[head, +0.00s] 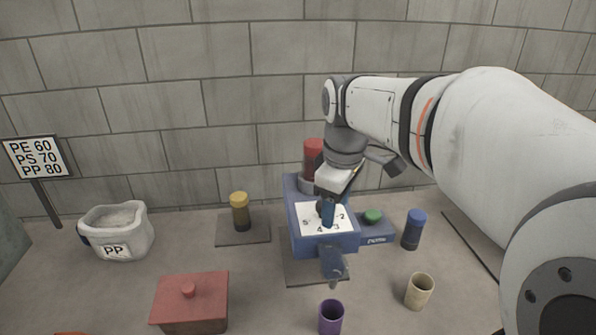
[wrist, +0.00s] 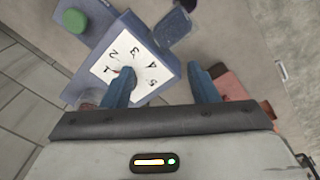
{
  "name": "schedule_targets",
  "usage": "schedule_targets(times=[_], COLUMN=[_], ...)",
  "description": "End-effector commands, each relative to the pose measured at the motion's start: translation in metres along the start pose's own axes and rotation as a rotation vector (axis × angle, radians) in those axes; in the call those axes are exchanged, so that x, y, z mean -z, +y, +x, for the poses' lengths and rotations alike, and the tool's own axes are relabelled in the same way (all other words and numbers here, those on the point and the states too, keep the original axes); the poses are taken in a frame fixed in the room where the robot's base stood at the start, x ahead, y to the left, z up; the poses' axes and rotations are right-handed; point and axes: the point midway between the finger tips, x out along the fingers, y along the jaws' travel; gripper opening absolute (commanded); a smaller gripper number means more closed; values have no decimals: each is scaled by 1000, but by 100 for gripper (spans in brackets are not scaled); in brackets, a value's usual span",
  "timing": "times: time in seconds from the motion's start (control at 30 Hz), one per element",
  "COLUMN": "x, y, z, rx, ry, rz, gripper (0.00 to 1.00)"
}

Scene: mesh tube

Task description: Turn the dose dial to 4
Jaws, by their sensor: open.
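The dose dial is on a blue machine (head: 306,238). Its white face (head: 312,222) carries the numbers 1 to 5 and also shows in the wrist view (wrist: 146,72). A small red mark shows near the 1 in the wrist view; the knob is mostly hidden by my finger, so its setting is hard to confirm. My gripper (head: 328,212) is open and points down over the dial. In the wrist view my gripper (wrist: 160,70) has one finger over the dial face and the other beyond the machine's edge. Nothing is between the fingers.
A green button (head: 372,216) is right of the dial, and a red container (head: 313,152) stands behind it. A blue cup (head: 413,230), beige cup (head: 419,292), purple cup (head: 331,316), yellow-topped jar (head: 240,210), red lidded box (head: 190,300) and PP bag (head: 118,230) stand around.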

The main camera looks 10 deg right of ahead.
Motion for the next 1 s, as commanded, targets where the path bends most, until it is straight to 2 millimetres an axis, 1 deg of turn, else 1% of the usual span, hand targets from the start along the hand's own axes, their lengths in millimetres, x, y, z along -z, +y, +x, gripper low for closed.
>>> schedule_targets(times=[0.03, 0.1, 0.2, 0.3, 0.4, 0.47, 0.57, 0.8, 0.9, 1.0], x=[12, 26, 42, 52, 57, 59, 58, 55, 55, 54], y=[15, 32, 51, 63, 69, 71, 70, 66, 65, 64], z=[1, -4, -8, -10, -10, -9, 1, 40, 52, 61], rx=[18, 42, 72, 94, 107, 111, 115, 115, 114, 112], ry=[-12, -25, -33, -36, -37, -37, -37, -38, -37, -37], rz=[-111, -272, -460, -593, -668, -689, -701, -700, -699, -699], gripper=[54, 54, 54, 54, 54, 54, 54, 54, 54, 54])
